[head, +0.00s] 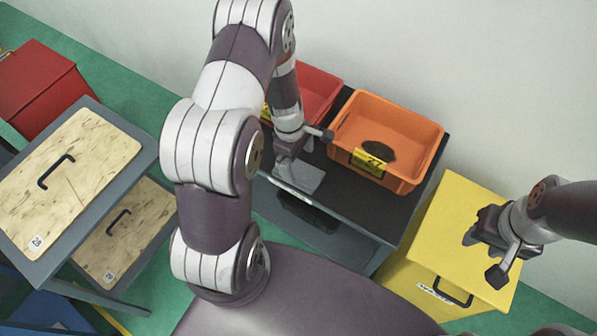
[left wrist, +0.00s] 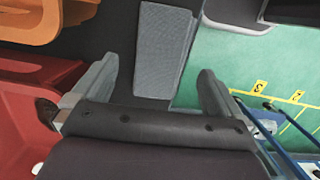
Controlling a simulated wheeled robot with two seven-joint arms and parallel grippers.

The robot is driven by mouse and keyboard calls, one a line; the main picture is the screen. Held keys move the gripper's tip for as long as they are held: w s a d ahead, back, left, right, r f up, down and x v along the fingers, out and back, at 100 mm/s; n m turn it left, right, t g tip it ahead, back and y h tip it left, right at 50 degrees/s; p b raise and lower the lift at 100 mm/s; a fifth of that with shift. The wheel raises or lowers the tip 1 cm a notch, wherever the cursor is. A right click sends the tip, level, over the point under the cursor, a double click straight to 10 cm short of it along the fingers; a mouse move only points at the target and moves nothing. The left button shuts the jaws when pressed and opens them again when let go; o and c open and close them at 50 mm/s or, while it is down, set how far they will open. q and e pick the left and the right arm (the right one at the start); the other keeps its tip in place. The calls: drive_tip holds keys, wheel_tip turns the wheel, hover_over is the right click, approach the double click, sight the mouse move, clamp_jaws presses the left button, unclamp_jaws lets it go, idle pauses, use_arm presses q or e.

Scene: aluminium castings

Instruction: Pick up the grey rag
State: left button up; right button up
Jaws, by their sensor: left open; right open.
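The grey rag (head: 300,176) lies flat on the dark top of a low bench (head: 345,215), near its front edge. In the left wrist view the rag (left wrist: 164,48) shows as a grey textured patch ahead of my fingers. My left gripper (head: 287,158) is just above the rag's far end in the head view and partly covers it. In the left wrist view the left gripper (left wrist: 155,95) has its two fingers wide apart with nothing between them. My right gripper (head: 478,240) is open and empty over the yellow box (head: 445,235) at the right.
An orange bin (head: 425,150) labelled 27, holding dark material, stands on the bench right of the rag. A red bin (head: 322,88) stands behind my left arm. Wooden-topped drawers (head: 110,160) and a red box (head: 35,85) are at the left. The wall is behind.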

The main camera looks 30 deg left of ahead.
sight(299, 171)
use_arm(q)
wheel_tip(299, 171, down, 4)
drive_tip(key=shift+d+f, duration=0.1)
drive_tip(key=shift+f, duration=0.1)
drive_tip(key=shift+r, duration=0.1)
drive_tip(key=shift+c, duration=1.2)
drive_tip(key=c, duration=0.9)
drive_tip(key=shift+o, duration=0.2)
drive_tip(key=shift+r, duration=0.6)
wheel_tip(299, 171, up, 3)
drive_tip(key=shift+r, duration=0.1)
drive_tip(key=s+d+r+p, duration=0.1)
drive_tip(key=s+d+r, duration=0.3)
drive_tip(key=d, duration=0.6)
wheel_tip(299, 171, up, 3)
drive_tip(key=shift+s+d+f, duration=0.15)
drive_tip(key=shift+d+f, duration=0.05)
drive_tip(key=shift+d, duration=0.2)
